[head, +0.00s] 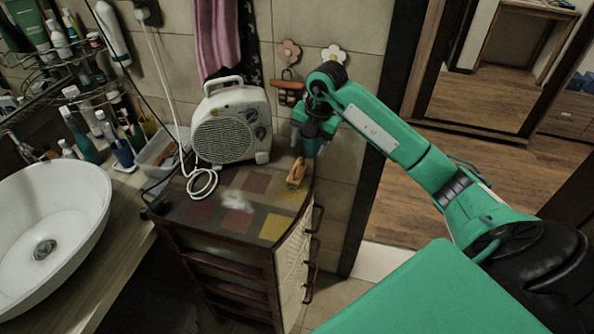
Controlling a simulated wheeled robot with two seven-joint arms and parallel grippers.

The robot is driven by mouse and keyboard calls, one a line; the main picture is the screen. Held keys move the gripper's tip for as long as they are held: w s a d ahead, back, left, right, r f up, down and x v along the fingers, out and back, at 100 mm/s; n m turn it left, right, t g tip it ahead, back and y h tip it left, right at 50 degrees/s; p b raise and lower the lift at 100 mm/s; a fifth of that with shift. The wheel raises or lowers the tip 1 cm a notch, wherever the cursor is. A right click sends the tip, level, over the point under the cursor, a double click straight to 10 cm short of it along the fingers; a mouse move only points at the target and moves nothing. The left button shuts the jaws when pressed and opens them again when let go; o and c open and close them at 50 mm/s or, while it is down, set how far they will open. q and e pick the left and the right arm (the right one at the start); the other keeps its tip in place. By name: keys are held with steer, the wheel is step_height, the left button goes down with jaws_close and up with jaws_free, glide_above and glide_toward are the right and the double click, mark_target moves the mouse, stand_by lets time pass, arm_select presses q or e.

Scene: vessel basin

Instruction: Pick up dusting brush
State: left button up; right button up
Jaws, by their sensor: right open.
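The dusting brush (296,173) looks like a small tan wooden piece lying near the right edge of the checkered cabinet top (211,213). My right gripper (304,157) is open and points down just above the brush, at its far end. The fingers are small and dark here, and I cannot tell whether they touch the brush. Part of the brush is hidden by the gripper. My left gripper is not in view.
A white fan heater (231,126) stands close left of my right gripper, its white cord (201,184) coiled on the cabinet. A whitish dusty patch (236,201) lies mid-top. A basin (52,222) is at left. Flower hooks (288,52) hang on the wall behind.

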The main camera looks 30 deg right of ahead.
mark_target(301, 167)
steer(key=f, duration=0.2)
steer(key=shift+w+a+f, duration=0.2)
steer(key=shift+w+f, duration=0.05)
steer(key=shift+f, duration=0.15)
steer(key=f+p, duration=0.2)
steer(key=f, duration=0.1)
steer(key=a+f+p, duration=0.1)
steer(key=shift+w+f, duration=0.25)
steer(key=shift+w, duration=0.05)
steer(key=shift+f, duration=0.3)
steer(key=c, duration=1.1)
steer(key=shift+o, duration=0.2)
